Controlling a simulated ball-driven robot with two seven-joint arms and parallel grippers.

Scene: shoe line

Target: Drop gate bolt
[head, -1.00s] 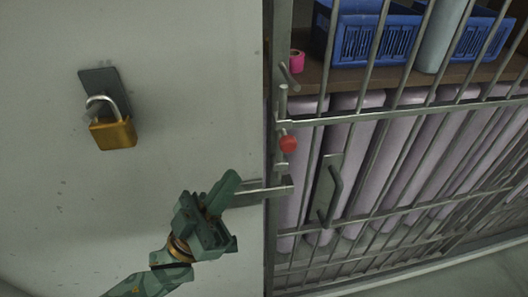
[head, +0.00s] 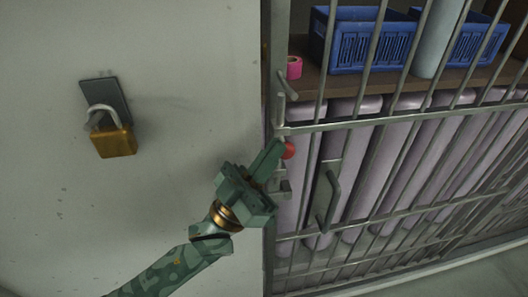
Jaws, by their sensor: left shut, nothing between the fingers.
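The barred metal gate (head: 405,122) stands at the right, with a handle (head: 331,200) on it. The bolt is an upright rod (head: 280,105) at the gate's left edge, with a red knob (head: 289,150). My left gripper (head: 272,158) is shut and empty. Its fingertips are just left of the red knob and overlap its edge in the picture; I cannot tell whether they touch it. The gripper hides the lower bolt and part of the latch bracket (head: 285,190). My right gripper is not in view.
An open brass padlock (head: 113,143) hangs from a dark plate (head: 104,100) on the pale wall at the left. Behind the bars are blue crates (head: 360,42), a pink roll (head: 294,67) on a shelf and several pale purple rolls (head: 385,150).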

